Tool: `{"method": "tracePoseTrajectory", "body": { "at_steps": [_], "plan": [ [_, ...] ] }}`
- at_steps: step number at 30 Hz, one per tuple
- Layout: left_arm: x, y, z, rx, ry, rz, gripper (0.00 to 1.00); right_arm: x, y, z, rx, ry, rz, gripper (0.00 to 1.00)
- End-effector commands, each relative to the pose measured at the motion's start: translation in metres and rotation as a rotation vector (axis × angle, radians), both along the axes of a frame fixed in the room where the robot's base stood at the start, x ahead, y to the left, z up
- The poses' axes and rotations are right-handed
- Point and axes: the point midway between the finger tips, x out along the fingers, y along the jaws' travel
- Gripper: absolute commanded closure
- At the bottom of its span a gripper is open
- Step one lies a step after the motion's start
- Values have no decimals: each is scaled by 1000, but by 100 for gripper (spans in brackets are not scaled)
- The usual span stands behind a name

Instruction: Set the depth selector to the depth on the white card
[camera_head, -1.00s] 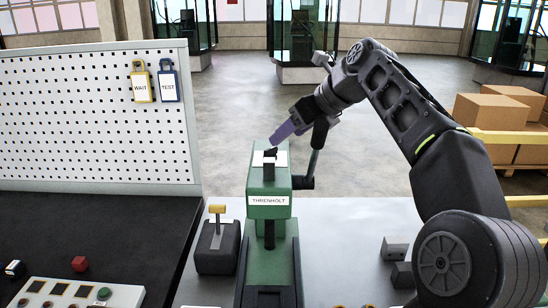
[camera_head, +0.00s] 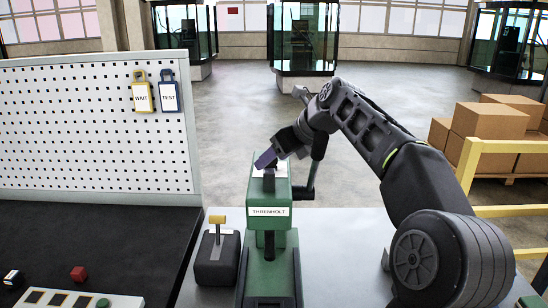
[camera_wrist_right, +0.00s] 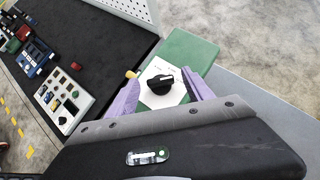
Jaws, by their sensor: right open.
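The green press head (camera_head: 270,196) labelled THRENHOLT stands upright at the middle. On its top is a white dial plate (camera_wrist_right: 149,97) with a black knob (camera_wrist_right: 160,84), the selector; marks on the plate are too small to read. The knob also shows in the head view (camera_head: 269,182), partly hidden by my gripper. My right gripper (camera_wrist_right: 161,78) is open, its purple fingers on either side of the knob and plate; I see no contact with the knob. It also shows in the head view (camera_head: 265,160). I cannot make out a white card with a depth. My left gripper is not in view.
A button panel (camera_head: 75,299) lies at lower left. WAIT (camera_head: 142,97) and TEST (camera_head: 169,97) tags hang on the pegboard (camera_head: 90,130).

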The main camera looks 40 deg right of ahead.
Motion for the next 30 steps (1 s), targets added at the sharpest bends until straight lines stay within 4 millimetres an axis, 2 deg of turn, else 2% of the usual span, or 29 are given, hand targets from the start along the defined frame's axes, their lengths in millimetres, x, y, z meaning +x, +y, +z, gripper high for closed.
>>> {"method": "tracePoseTrajectory", "body": {
  "at_steps": [10, 30],
  "plan": [
    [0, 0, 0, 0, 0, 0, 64, 3, 0, -3, 1, -1, -1, 41],
    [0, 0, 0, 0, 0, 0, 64, 3, 0, -3, 1, -1, -1, 96]
  ]
}}
